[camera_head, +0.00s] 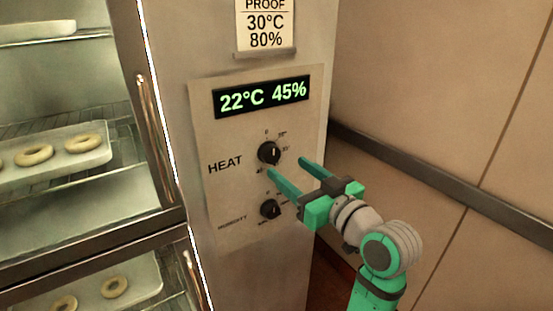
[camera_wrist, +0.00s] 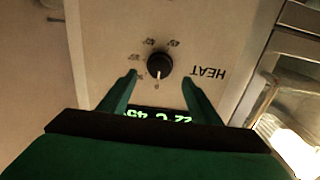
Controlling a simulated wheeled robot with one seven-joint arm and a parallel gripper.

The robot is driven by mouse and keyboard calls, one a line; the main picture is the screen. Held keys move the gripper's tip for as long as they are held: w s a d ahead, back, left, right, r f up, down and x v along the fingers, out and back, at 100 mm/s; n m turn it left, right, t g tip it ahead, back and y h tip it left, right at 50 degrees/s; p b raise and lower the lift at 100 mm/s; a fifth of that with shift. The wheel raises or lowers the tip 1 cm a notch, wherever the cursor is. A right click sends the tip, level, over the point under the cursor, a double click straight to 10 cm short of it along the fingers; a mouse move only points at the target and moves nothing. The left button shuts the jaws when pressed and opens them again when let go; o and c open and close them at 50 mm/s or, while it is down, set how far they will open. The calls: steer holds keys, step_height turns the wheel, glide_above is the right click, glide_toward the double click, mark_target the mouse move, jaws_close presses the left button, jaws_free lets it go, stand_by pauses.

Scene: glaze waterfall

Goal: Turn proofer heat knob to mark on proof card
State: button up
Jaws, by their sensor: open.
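The black heat knob (camera_head: 268,153) sits on the proofer's panel beside the word HEAT, with a dial scale around it. In the wrist view the heat knob (camera_wrist: 159,65) lies between and just beyond my fingertips, its white pointer line toward the 0 mark. My gripper (camera_head: 286,168) is open and empty, its green fingers reaching toward the panel without visibly touching the knob. It also shows in the wrist view (camera_wrist: 157,80). The proof card (camera_head: 265,28) reads PROOF, 30°C, 80%. The display (camera_head: 262,96) reads 22°C 45%.
A second knob, humidity (camera_head: 270,209), is just below the heat knob, near my lower finger. To the left, proofer shelves hold trays (camera_head: 62,165) of dough rings behind a door with a long handle (camera_head: 155,125). A wall rail (camera_head: 440,170) runs at the right.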

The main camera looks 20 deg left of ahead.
mark_target(274, 157)
steer(key=x, duration=0.7)
steer(key=shift+c, duration=0.4)
steer(key=c, duration=1)
